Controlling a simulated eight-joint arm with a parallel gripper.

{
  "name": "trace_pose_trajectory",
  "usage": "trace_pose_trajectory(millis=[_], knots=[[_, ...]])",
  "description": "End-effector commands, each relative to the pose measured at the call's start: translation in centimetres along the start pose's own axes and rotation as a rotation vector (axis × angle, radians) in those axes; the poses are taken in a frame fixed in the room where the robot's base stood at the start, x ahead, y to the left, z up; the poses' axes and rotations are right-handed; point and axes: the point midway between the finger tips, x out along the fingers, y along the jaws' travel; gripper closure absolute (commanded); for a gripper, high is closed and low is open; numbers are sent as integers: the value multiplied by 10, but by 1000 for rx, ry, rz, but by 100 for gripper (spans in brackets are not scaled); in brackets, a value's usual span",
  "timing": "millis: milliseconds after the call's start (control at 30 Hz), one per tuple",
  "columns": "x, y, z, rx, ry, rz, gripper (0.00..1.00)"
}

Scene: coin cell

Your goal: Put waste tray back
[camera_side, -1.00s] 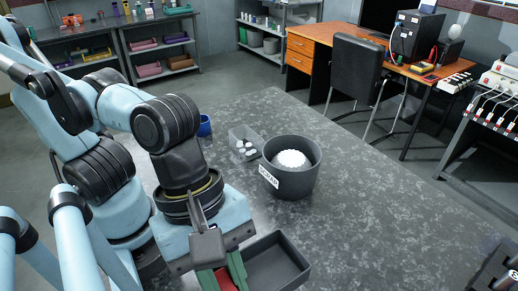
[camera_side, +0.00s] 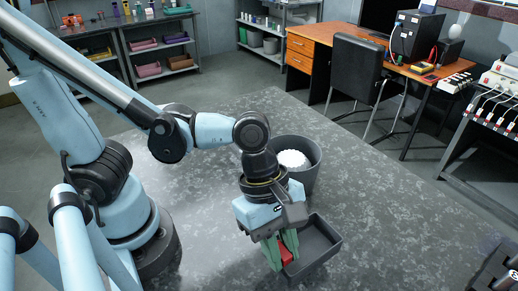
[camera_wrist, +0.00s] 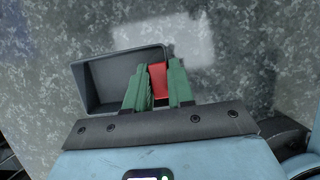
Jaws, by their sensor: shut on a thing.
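The waste tray is an open, dark grey, rectangular tray (camera_side: 327,238) with a red grip piece (camera_side: 286,255) on one side. My gripper (camera_side: 283,258) has its green fingers closed on the red piece, with the tray extending to the right in the side view. In the wrist view the tray (camera_wrist: 98,80) lies to the left of the fingers, and the red piece (camera_wrist: 158,82) sits between them. The tray's inside looks empty where it shows. I cannot tell whether its underside touches the table.
A dark round bin (camera_side: 312,172) holding a white mass (camera_side: 293,159) stands behind my gripper, partly hidden by it. The wrist view shows a pale rectangular patch (camera_wrist: 165,40) on the table beyond the tray.

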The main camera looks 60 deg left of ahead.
Motion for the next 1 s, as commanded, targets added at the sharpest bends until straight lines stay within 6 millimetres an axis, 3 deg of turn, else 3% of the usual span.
trace_pose_trajectory(millis=[500, 1000], knots=[[33, 1, -14, 0, 0, 0, 100], [39, 1, -17, 0, 0, 0, 100]])
